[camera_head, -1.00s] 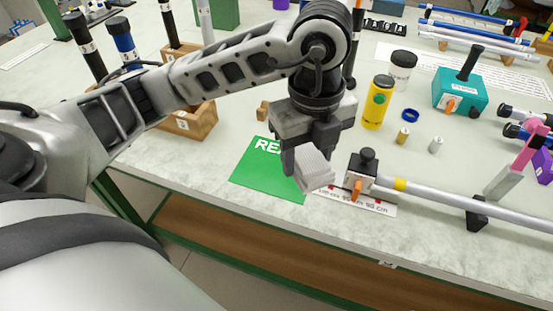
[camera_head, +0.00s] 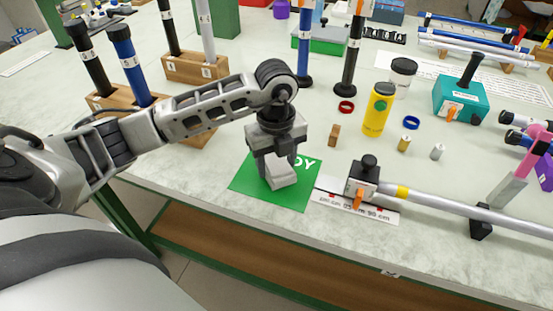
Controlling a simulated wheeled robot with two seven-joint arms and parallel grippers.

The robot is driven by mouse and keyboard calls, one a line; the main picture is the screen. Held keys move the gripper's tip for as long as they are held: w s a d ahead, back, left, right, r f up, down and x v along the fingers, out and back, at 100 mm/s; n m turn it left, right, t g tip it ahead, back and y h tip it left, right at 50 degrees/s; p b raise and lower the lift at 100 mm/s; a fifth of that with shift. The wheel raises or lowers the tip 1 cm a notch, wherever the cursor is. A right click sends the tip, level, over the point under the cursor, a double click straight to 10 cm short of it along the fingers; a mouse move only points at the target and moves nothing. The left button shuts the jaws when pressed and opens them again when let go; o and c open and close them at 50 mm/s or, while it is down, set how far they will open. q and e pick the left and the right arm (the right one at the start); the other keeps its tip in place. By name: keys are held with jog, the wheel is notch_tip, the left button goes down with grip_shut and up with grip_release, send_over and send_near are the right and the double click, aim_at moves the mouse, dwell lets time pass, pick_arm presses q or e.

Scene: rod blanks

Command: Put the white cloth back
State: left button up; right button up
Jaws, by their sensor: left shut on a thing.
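The white cloth (camera_head: 281,175) is a small folded, pale block held between the fingers of my left gripper (camera_head: 279,168). The gripper points down and is shut on it. The cloth is over the green mat (camera_head: 246,182), whose white lettering is partly hidden by the gripper. I cannot tell whether the cloth touches the mat. My right gripper is not in view.
A clamp block (camera_head: 362,180) holding a long grey rod (camera_head: 440,204) stands right of the mat. Wooden racks (camera_head: 195,68) with upright rods stand at the back left.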

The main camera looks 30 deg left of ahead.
aim_at(276, 162)
pick_arm(q)
jog(key=shift+f, duration=0.1)
jog(key=shift+f, duration=0.1)
jog(key=o, duration=0.9)
jog(key=shift+o, duration=0.2)
jog(key=shift+r, duration=0.65)
notch_tip(276, 162, up, 11)
